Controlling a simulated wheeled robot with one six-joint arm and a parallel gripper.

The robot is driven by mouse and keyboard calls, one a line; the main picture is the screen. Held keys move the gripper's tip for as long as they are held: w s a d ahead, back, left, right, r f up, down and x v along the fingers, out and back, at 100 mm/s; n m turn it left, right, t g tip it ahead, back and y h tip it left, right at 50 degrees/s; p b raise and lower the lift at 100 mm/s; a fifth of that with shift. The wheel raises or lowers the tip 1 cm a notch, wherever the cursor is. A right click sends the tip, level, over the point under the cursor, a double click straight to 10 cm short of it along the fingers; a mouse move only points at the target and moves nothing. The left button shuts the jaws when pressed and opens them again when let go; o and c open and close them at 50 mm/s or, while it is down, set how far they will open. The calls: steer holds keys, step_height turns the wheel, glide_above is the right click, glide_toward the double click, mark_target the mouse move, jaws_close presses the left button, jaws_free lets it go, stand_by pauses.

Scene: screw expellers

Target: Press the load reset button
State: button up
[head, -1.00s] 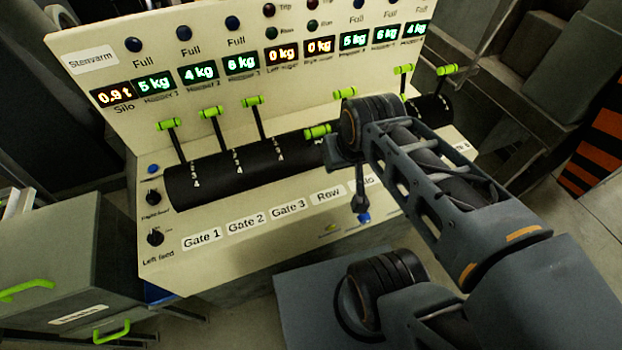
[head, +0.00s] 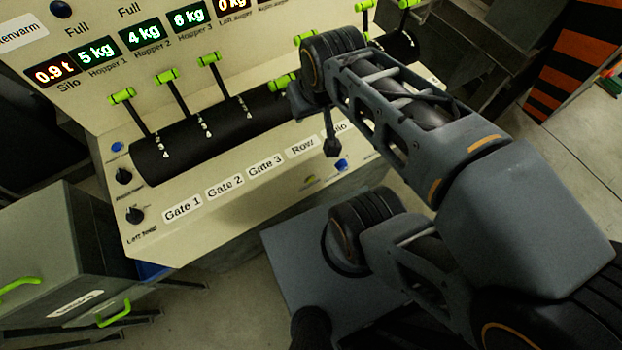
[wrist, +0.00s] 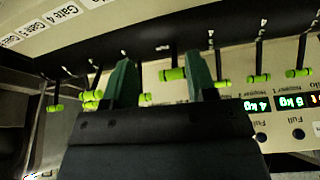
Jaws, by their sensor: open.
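The control console (head: 190,228) has a blue button (head: 117,147) at its left end, above two black knobs. Another blue button (head: 340,165) shows near its front edge, right of centre. Their small labels are too blurred to read, so I cannot tell which is the load reset button. In the wrist view my gripper (wrist: 161,82) is open and empty, its two dark green fingers apart in front of the lever row. A lime lever handle (wrist: 173,74) shows between the fingers. In the head view my arm hides part of the console, and the gripper is not clear there.
Lime-handled levers (head: 167,76) stand along the black drum behind the gate labels. Lit weight displays (head: 96,52) line the upright panel. A grey cabinet (head: 60,235) with green handles stands at the left. Floor shows in front of the console.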

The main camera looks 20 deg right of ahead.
jaws_close()
stand_by(0.5)
stand_by(1.3)
